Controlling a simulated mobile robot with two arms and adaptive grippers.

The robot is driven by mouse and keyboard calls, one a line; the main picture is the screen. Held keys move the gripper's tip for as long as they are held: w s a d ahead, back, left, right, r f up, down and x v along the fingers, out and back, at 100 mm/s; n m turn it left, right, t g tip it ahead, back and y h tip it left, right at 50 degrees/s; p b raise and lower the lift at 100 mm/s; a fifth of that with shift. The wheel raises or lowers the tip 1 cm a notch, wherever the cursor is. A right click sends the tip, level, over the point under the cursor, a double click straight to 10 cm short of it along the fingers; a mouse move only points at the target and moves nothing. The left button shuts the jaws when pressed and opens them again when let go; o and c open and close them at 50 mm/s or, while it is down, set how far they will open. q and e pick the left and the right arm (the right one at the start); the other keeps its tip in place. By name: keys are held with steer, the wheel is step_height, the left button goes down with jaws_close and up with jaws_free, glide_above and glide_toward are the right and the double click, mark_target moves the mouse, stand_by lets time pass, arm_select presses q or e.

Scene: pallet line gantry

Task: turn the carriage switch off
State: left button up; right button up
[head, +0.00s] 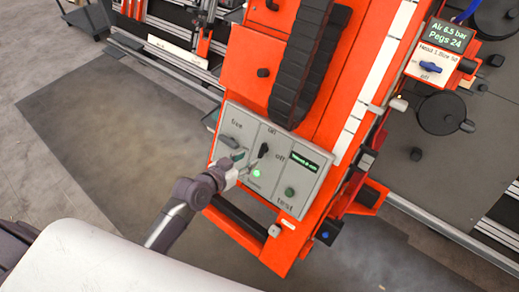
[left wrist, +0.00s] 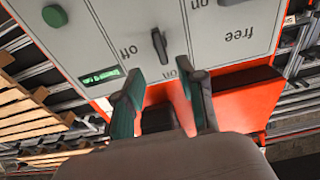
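The carriage switch (head: 263,150) is a black knob on the grey control panel (head: 228,112) of the orange carriage. Its long axis runs toward the "on" label; "off" is printed to one side. The knob also shows in the left wrist view (left wrist: 160,46), pointing nearly up and down the picture, with "on" below and "off" to the left. A green lamp (head: 256,174) glows below it. My left gripper (head: 243,165) is at the panel, beside the knob. In the left wrist view its teal-padded fingers (left wrist: 166,92) are apart, with nothing between the tips. My right gripper is not in view.
On the panel are a grey lever (head: 231,142) under "free", a green test button (head: 290,192) and a small display (head: 304,163). A black cable chain (head: 298,65) runs above. A blue knob (head: 430,68) sits on another box at the right. Open floor lies left.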

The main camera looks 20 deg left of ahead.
mark_target(261, 151)
arm_select(q)
steer(key=x, duration=0.6)
steer(key=shift+w+f, duration=0.2)
steer(key=shift+w, duration=0.2)
steer(key=shift+w+d+f, duration=0.25)
steer(key=shift+w+f, duration=0.05)
steer(key=shift+w, duration=0.3)
steer(key=shift+c, duration=0.2)
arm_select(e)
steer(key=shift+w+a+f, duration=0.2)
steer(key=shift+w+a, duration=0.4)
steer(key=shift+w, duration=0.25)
arm_select(q)
jaws_close()
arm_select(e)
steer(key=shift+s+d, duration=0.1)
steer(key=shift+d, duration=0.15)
